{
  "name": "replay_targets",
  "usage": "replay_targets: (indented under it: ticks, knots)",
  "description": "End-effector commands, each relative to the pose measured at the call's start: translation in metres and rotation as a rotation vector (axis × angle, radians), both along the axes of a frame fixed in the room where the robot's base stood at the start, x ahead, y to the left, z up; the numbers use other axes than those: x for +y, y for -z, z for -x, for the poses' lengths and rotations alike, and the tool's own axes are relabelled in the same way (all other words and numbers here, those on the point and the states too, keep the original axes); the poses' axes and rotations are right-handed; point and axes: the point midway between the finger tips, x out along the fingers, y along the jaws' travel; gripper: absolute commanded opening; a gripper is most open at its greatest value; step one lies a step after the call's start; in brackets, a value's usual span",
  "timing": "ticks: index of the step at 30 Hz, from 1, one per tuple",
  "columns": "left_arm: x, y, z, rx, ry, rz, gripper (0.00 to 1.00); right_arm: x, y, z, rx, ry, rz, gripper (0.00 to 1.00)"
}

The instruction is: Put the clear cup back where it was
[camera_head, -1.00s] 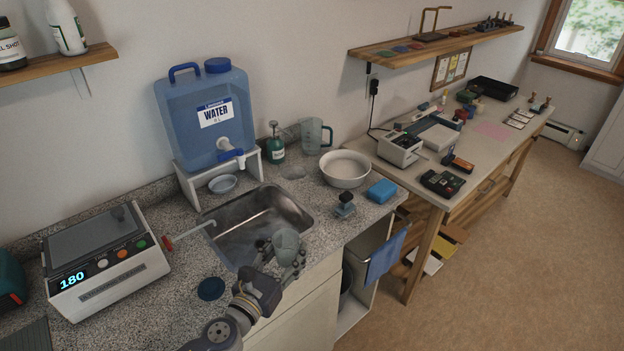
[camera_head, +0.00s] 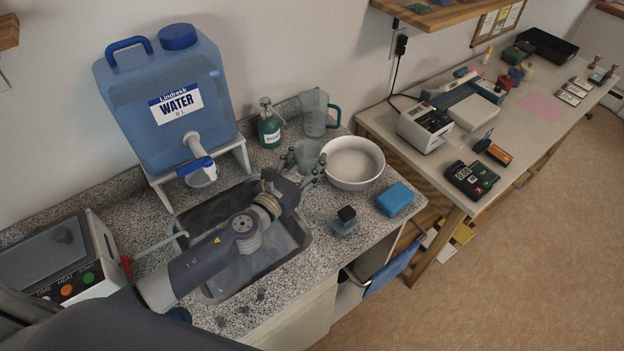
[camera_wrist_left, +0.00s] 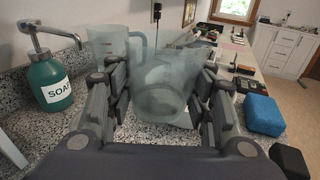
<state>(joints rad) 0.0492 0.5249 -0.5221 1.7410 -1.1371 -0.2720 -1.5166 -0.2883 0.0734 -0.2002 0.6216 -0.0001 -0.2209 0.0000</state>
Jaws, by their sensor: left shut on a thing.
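The clear cup (camera_head: 308,154) is in my left gripper (camera_head: 302,174), over the back counter between the soap bottle and the white bowl. In the left wrist view the clear cup (camera_wrist_left: 163,82) is between the two fingers of my left gripper (camera_wrist_left: 160,105), which is shut on it. Whether its base touches the counter is hidden. The clear measuring jug (camera_head: 315,113) with a teal handle stands just behind it. My right gripper is not in view.
A green soap bottle (camera_head: 269,128) stands left of the cup, and a white bowl (camera_head: 352,163) close on its right. The water tank (camera_head: 170,105) stands left, the sink (camera_head: 212,284) lies under my arm. A blue sponge (camera_head: 394,199) sits further right.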

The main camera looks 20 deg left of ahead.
Motion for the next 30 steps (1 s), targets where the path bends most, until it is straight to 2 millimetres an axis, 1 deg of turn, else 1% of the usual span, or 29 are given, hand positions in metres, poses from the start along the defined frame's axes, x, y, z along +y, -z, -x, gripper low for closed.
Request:
replay_targets:
  ticks: [1,3,7,11,16,21,25,30]
  knots:
    - [-0.001,0.016,0.001,0.005,-0.001,0.003,0.18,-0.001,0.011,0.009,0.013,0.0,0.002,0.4]
    - [-0.001,0.031,0.001,0.006,-0.001,0.003,0.18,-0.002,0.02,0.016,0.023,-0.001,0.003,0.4]
    - [-0.001,0.049,0.001,0.004,-0.001,0.003,0.18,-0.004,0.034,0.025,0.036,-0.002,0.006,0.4]
    - [0.0,0.056,0.0,0.002,-0.002,0.003,0.18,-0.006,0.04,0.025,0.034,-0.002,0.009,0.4]
    - [0.0,0.063,0.001,0.002,0.0,0.001,0.18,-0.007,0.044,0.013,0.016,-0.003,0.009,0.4]
    - [0.0,0.083,0.001,0.004,-0.002,0.002,0.18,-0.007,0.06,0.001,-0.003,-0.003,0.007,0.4]
    - [0.0,0.094,0.001,0.003,0.0,0.003,0.18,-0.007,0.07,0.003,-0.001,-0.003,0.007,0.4]
    - [0.0,0.093,0.001,0.001,0.0,0.002,0.18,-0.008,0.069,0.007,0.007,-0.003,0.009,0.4]
